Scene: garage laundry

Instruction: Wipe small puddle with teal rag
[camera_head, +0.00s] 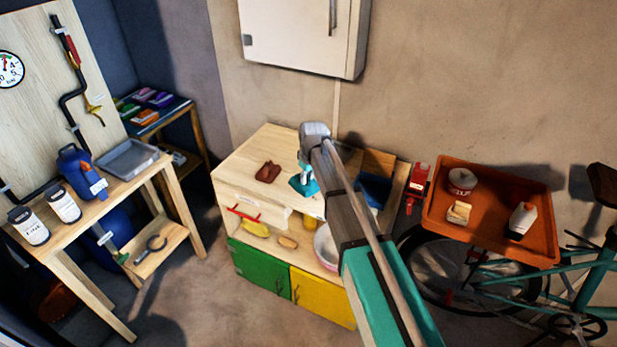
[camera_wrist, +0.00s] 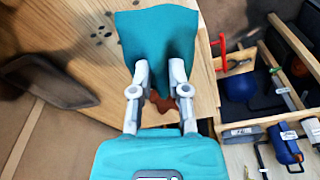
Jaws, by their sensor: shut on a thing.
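The teal rag (camera_head: 303,187) is in my gripper (camera_head: 305,170), over the wooden cabinet top (camera_head: 258,152). In the wrist view the rag (camera_wrist: 158,38) spreads out beyond the fingertips of my gripper (camera_wrist: 161,74), which is shut on its near part. I cannot tell whether the rag touches the top. A reddish-brown, cloth-like patch (camera_head: 267,173) lies on the top, left of the rag; part of a brown patch (camera_wrist: 160,104) shows between the fingers. Small dark spots (camera_wrist: 103,34) mark the wood beside the rag in the wrist view. I cannot tell whether they are the puddle.
A wall cabinet (camera_head: 300,32) hangs above. A workbench (camera_head: 110,195) with bottles and a grey tray (camera_head: 127,158) stands left. Open floor lies between bench and cabinet.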

